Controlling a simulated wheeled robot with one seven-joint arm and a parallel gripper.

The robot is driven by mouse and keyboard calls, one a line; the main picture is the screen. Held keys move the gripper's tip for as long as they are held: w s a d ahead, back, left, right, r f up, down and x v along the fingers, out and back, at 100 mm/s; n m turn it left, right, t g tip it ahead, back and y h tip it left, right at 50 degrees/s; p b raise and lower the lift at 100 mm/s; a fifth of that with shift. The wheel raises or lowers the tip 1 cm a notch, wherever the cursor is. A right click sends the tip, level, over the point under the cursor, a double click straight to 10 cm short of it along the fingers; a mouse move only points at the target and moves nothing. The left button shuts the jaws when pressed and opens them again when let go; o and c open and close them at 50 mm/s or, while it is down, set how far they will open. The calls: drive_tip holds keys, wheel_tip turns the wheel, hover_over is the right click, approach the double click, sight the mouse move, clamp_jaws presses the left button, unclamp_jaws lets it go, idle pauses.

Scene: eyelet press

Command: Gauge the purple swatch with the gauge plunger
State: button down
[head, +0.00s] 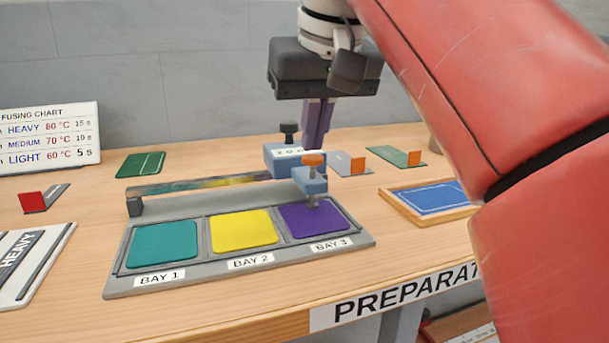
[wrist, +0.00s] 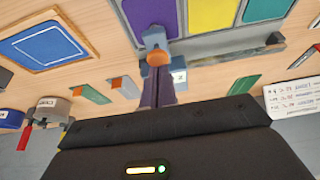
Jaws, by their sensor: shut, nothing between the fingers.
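The purple swatch (head: 318,221) lies flat in bay 3, the right bay of the grey tray (head: 200,279). It also shows at the top of the wrist view (wrist: 148,12). The gauge (head: 282,158) is a blue body on the rail behind the bays. Its blue arm reaches over the purple swatch's rear part and carries the orange-topped gauge plunger (head: 313,160), also in the wrist view (wrist: 158,57). My gripper (head: 314,143) is shut and empty, fingers pointing down, close behind the plunger's knob. I cannot tell whether they touch. The readout is too small to read.
A teal swatch (head: 162,245) is in bay 1 and a yellow swatch (head: 243,231) in bay 2. A wood-framed blue board (head: 435,198) lies right of the tray. Orange-tabbed plates (head: 397,157) stand behind. A fusing chart (head: 50,138) and HEAVY board (head: 28,262) are left.

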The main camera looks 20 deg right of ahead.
sight(314, 157)
drive_tip(key=shift+f+b, duration=0.7)
drive_tip(key=shift+f, duration=0.3)
idle(0.3)
wheel_tip(314, 157, up, 5)
drive_tip(key=p, duration=0.4)
drive_tip(key=shift+r+p, duration=0.1)
drive_tip(key=shift+p, duration=0.25)
drive_tip(key=shift+r, duration=0.95)
